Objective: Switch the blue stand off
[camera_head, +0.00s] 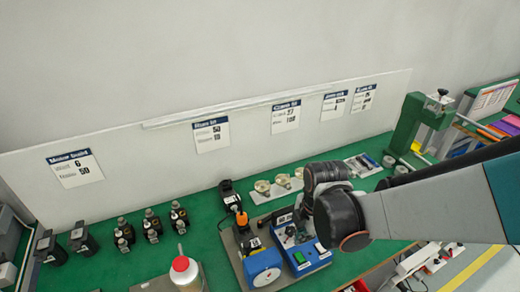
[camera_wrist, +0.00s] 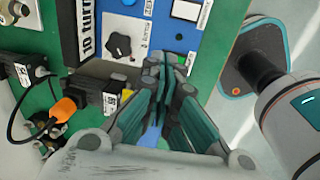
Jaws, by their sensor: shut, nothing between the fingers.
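The blue stand (camera_head: 302,252) stands on the green bench, partly hidden behind my arm in the head view. In the wrist view its blue panel (camera_wrist: 150,28) shows a black knob (camera_wrist: 120,46) with white marks around it and a white square label or switch (camera_wrist: 187,10) near the top. My gripper (camera_wrist: 178,62) is shut and empty, its fingertips over the lower edge of the panel, right of the knob. I cannot tell whether they touch it. In the head view my fingers are hidden by my wrist.
A second blue device (camera_head: 262,268) stands just left of the stand. An orange-capped connector (camera_wrist: 64,107) with a black cable lies left of my gripper. A green press (camera_head: 415,125) is at the right.

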